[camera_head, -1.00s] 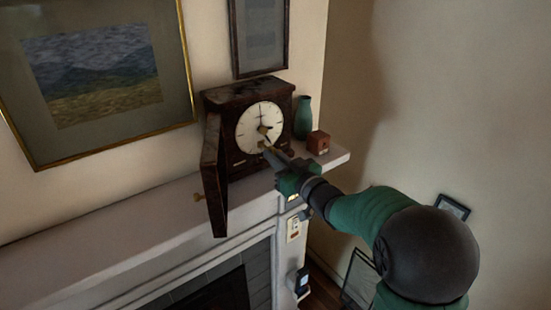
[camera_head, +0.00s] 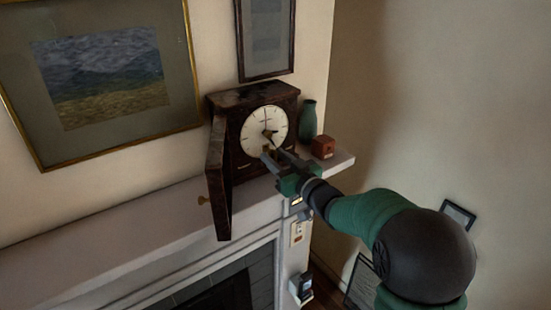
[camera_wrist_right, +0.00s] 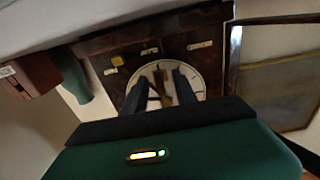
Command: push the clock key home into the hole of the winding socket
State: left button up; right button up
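The dark wooden clock (camera_head: 225,103) stands on the mantel with its door (camera_head: 216,180) swung open to the left. A small brass-coloured key (camera_head: 268,134) sits at the white dial (camera_head: 254,128), apart from my gripper. The socket hole is hidden behind it, and I cannot tell how deep the key is. My right gripper (camera_head: 275,157) is just in front of the lower dial. Its two fingers stand apart. In the right wrist view, the key (camera_wrist_right: 158,86) shows between the open fingers, beyond their tips. My left gripper is not in view.
A green vase (camera_head: 308,120) and a small reddish-brown box (camera_head: 323,147) stand right of the clock on the mantel (camera_head: 110,232). Framed pictures hang on the wall behind. The mantel left of the door is clear.

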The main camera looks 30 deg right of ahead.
jog(key=shift+s+f, duration=0.1)
jog(key=shift+s, duration=0.1)
jog(key=s+d+b, duration=0.1)
jog(key=s+b, duration=0.4)
jog(key=s, duration=1.1)
jog(key=shift+s+f, duration=0.15)
jog(key=shift+f, duration=0.15)
jog(key=shift+d, duration=0.1)
